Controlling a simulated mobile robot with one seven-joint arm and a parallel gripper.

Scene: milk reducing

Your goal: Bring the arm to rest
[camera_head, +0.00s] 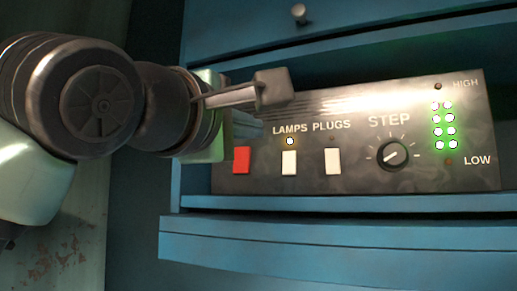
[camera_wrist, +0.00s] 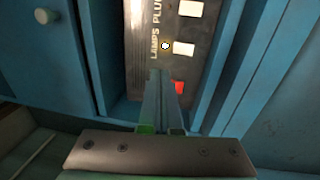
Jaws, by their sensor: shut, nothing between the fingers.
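My gripper (camera_head: 256,128) is in front of the left part of a dark control panel, beside the red switch (camera_head: 240,160). In the wrist view my gripper (camera_wrist: 160,76) shows its two fingers side by side, shut and empty. They point toward the panel near the LAMPS label. I cannot tell whether the fingertips touch the panel. My arm (camera_head: 100,100) reaches in from the left. The control panel (camera_head: 350,180) has a red switch, a white LAMPS switch (camera_head: 289,162), a white PLUGS switch (camera_head: 332,161) and a STEP knob (camera_head: 392,154).
The panel sits in a blue cabinet (camera_head: 330,240) with a ledge below it. A drawer with a round knob (camera_head: 299,12) is above. A small lamp (camera_head: 290,141) over the LAMPS switch is lit, as are several green lights (camera_head: 438,131) at the right.

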